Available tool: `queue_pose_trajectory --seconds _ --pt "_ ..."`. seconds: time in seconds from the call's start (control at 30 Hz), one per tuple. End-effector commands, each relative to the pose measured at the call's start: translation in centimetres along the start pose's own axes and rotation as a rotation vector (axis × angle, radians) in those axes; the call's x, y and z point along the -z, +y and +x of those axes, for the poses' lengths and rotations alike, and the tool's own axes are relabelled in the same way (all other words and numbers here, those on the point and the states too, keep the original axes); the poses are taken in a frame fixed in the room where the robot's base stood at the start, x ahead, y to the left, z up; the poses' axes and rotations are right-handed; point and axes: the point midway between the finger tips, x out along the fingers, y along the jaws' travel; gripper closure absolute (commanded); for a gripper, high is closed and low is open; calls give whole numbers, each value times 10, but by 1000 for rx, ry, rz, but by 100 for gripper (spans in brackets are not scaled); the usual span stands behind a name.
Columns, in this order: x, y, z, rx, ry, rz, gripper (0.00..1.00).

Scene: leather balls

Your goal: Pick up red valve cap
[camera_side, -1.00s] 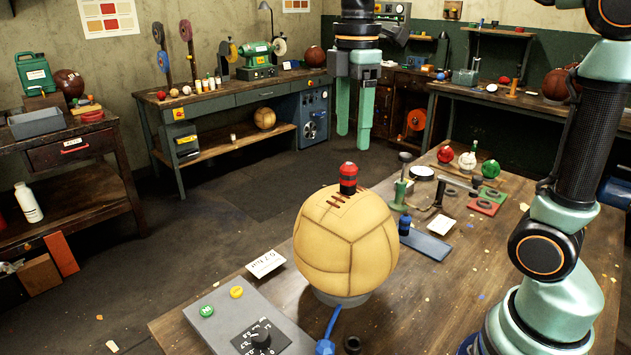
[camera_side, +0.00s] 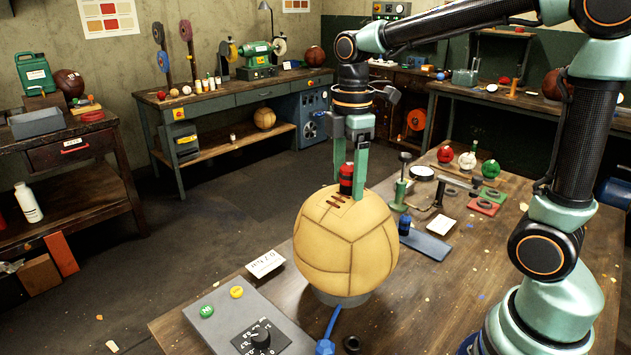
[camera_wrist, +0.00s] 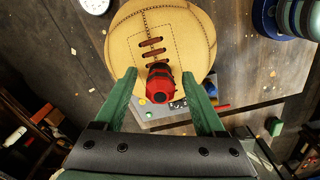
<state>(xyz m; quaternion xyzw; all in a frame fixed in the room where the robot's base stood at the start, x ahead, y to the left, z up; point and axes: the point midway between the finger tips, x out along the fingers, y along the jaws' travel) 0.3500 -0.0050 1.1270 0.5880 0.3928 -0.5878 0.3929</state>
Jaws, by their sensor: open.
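The red valve cap (camera_side: 346,178), with a dark band round it, stands upright on top of the tan leather ball (camera_side: 345,245), beside the lacing. My gripper (camera_side: 350,186) points straight down over the ball, with its green fingers on either side of the cap. In the wrist view the cap (camera_wrist: 160,84) sits between the two open fingertips (camera_wrist: 162,76), with a visible gap on each side. The ball (camera_wrist: 160,35) lies behind it with its brown laces. The fingers do not grip the cap.
The ball rests on a round stand on the wooden table (camera_side: 450,295). A grey control box (camera_side: 250,325) with a dial is at front left. A small pump (camera_side: 402,190), a blue pad (camera_side: 427,244) and small coloured balls on a rack (camera_side: 467,160) are to the right.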

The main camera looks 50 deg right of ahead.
Motion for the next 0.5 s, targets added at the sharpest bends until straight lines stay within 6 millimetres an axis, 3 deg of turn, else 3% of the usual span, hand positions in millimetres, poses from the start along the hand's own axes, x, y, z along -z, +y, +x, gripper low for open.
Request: queue_pose_trajectory --seconds 0.07,0.23,0.5 --pt "0 0 0 0 0 0 32" --pt "0 0 0 0 0 0 97" --pt "0 0 -1 0 0 0 100"
